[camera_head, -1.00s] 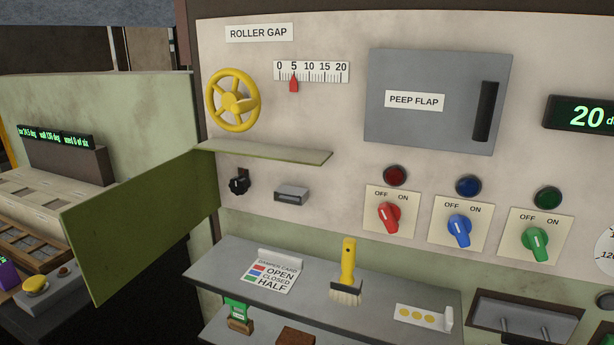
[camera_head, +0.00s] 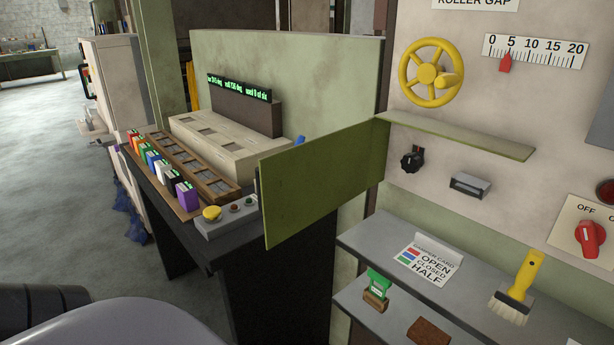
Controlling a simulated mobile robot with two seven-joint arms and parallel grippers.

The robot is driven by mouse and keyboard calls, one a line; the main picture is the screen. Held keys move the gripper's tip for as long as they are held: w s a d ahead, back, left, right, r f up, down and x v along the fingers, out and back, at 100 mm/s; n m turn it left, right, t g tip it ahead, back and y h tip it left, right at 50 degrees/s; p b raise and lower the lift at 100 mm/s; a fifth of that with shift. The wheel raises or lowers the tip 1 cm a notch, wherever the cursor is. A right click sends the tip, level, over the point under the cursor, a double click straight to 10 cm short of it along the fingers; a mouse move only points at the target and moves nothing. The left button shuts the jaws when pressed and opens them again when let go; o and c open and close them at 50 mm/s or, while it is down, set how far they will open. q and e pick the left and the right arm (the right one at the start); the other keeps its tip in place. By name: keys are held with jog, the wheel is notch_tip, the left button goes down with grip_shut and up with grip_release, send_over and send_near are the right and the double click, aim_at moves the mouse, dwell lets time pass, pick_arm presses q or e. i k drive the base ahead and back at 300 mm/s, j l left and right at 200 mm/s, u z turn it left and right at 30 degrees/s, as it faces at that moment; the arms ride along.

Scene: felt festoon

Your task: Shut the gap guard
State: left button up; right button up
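The gap guard appears to be the flat olive-green panel (camera_head: 322,185). It stands open, swung out to the left from the edge of the pale machine face. The recess it seems to belong to lies under a thin green ledge (camera_head: 460,137) and holds a black knob (camera_head: 411,160) and a small grey metal block (camera_head: 469,184); both are uncovered. Neither of my grippers shows in this view. A smooth grey rounded part at the bottom left looks like part of my own arm.
A yellow handwheel (camera_head: 431,79) sits above the ledge. Below are grey shelves (camera_head: 378,240) with a card and a brush (camera_head: 518,287). A dark bench (camera_head: 190,232) with coloured blocks and a button box (camera_head: 228,217) stands close behind the panel. Open floor (camera_head: 60,200) lies at left.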

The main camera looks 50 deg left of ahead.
aim_at(298, 185)
jog(key=j+z, duration=0.1)
jog(key=j, duration=0.35)
jog(key=k+j, duration=0.1)
jog(key=j, duration=0.3)
jog(key=k+j+z, duration=0.15)
jog(key=j, duration=0.3)
jog(key=j+z, duration=0.1)
jog(key=j, duration=0.35)
jog(key=k+j, duration=0.15)
jog(key=j, duration=0.25)
jog(key=k+j+z, duration=0.15)
jog(key=j, duration=0.25)
jog(key=j+z, duration=0.1)
jog(key=j, duration=0.3)
jog(key=k+l, duration=0.2)
jog(key=k, duration=0.15)
jog(key=k+l, duration=0.2)
jog(key=i, duration=0.35)
